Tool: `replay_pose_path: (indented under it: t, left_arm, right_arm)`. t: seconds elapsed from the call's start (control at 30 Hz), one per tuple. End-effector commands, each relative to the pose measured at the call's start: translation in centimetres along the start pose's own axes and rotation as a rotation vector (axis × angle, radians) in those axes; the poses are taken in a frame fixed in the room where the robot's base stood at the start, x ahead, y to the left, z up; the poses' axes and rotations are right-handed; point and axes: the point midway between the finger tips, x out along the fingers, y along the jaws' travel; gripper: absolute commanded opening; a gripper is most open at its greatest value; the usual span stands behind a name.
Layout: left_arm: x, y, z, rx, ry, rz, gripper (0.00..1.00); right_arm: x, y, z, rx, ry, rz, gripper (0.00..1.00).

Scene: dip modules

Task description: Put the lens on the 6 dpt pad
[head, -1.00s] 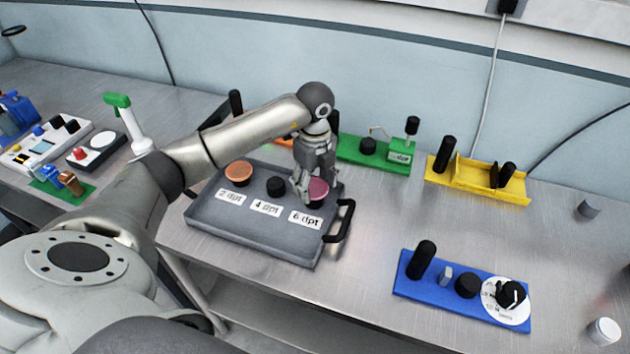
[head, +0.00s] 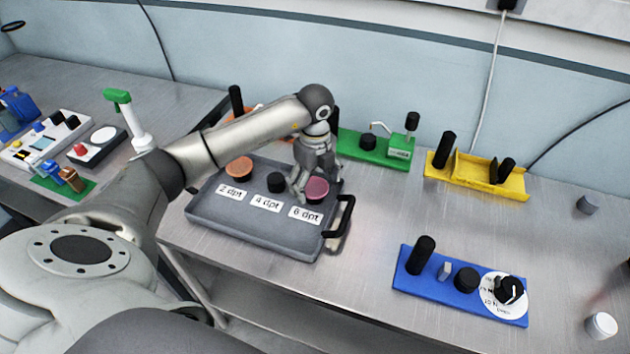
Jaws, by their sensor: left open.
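A pink-red lens (head: 316,189) sits at the 6 dpt place of the grey tray (head: 240,231), behind the white "6 dpt" label (head: 305,214). It appears to rest on the pad there, and the pad under it is mostly hidden. My left gripper (head: 312,190) is open right at the lens, its fingers behind and to the left of it; I cannot tell whether they touch it. An orange lens (head: 239,167) sits at the 2 dpt place. The 4 dpt pad (head: 276,182) is bare and black. My right gripper is not in view.
The tray's black handle (head: 346,217) is at its right end. A green module (head: 375,149) and a yellow module (head: 478,176) stand behind, and a blue module (head: 460,288) stands to the front right. The metal table (head: 390,210) between them is clear.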

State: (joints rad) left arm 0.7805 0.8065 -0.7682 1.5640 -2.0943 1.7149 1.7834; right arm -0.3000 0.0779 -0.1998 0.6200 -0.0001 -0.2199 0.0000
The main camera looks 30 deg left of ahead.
Motion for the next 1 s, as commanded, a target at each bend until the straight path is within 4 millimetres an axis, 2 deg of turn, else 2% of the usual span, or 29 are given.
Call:
replay_pose_path:
  t: [0.07, 0.17, 0.5, 0.63, 0.8, 1.0]
  left_arm:
    - [-0.5, -0.1, 0.0, 0.000, 0.000, -0.002, 0.83]
    - [-1.6, -0.1, 0.1, -0.001, -0.001, -0.005, 0.83]
    - [-8.8, -0.2, 0.1, 0.000, -0.002, -0.007, 0.83]
    - [-10.9, -0.1, 0.0, -0.001, -0.001, -0.005, 0.83]
    - [-12.1, 0.0, 0.0, -0.001, 0.000, -0.002, 0.83]
    - [-12.3, 0.0, 0.0, -0.001, 0.000, 0.000, 0.83]
  right_arm:
    - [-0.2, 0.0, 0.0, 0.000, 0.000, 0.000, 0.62]
    - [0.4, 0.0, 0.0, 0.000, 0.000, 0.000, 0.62]
    - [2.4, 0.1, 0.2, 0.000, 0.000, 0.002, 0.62]
    - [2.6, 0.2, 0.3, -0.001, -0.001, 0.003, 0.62]
    - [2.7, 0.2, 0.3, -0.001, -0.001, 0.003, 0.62]
    - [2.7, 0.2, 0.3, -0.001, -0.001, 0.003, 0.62]
